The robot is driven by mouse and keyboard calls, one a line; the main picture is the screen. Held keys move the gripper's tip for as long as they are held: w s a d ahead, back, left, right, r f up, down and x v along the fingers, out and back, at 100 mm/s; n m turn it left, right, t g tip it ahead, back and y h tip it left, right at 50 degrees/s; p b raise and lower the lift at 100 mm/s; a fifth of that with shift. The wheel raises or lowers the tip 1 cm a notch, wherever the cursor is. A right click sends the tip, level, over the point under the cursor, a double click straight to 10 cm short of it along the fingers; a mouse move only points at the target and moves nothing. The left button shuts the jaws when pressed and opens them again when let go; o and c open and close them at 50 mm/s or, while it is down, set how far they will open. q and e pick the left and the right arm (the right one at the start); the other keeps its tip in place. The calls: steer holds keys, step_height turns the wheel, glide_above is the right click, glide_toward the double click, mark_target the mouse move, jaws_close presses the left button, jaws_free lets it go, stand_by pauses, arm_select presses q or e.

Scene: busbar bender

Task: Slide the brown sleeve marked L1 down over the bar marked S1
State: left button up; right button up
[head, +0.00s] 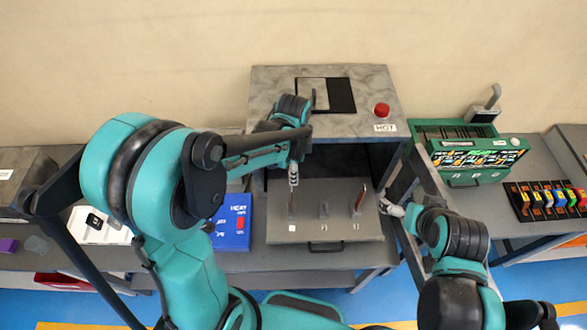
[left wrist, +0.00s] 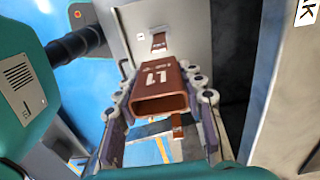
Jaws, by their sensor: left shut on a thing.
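The brown sleeve marked L1 (left wrist: 158,88) is a flat hollow tube, held between the two fingers of my left gripper (left wrist: 160,95) in the left wrist view. Its open end faces that camera. In the head view my left gripper (head: 293,177) is above the left post position of the grey tray (head: 340,233). A thin upright bar (head: 291,205) stands just below it. A brown bar with white marking (left wrist: 159,42) shows beyond the sleeve; I cannot read it. Whether the sleeve touches a bar is unclear. My right gripper (head: 392,209) is beside the tray's right edge, its jaws too small to judge.
The tray is pulled out from a grey box with a HOT label (head: 385,128) and a red button (head: 382,110). More uprights stand at the tray's middle (head: 322,204) and right (head: 357,203).

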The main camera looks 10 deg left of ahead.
arm_select(q)
steer(key=shift+f, duration=0.1)
step_height(320, 180, down, 11)
steer(key=b, duration=1)
steer(key=shift+f+b, duration=0.2)
steer(key=shift+b, duration=0.2)
stand_by(0.3)
steer(key=o, duration=1.5)
steer(key=shift+r, duration=0.1)
step_height(320, 180, up, 8)
steer(key=p, duration=0.5)
steer(key=shift+p, duration=0.4)
